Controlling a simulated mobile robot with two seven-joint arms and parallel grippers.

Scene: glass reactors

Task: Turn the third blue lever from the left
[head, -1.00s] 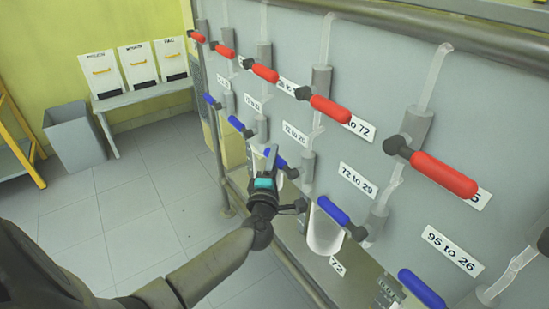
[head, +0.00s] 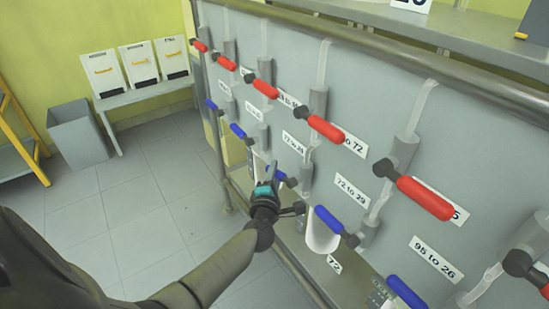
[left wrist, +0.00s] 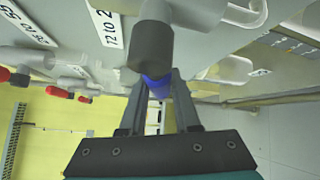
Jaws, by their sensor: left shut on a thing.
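Five blue levers run in a low row on the grey panel in the head view. The third blue lever from the left (head: 279,174) is partly covered by my left gripper (head: 272,172). In the left wrist view the blue lever (left wrist: 154,86) and its dark grey hub (left wrist: 151,46) show between the two fingers of the gripper (left wrist: 156,92), which is shut on the lever. The second blue lever (head: 238,130) and the fourth blue lever (head: 328,219) stand on either side, apart from the gripper. My right gripper is not in view.
A row of red levers (head: 326,128) runs above the blue ones. A clear glass vessel (head: 321,238) hangs close to the right of my gripper. A metal rail (head: 290,262) runs in front of the panel.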

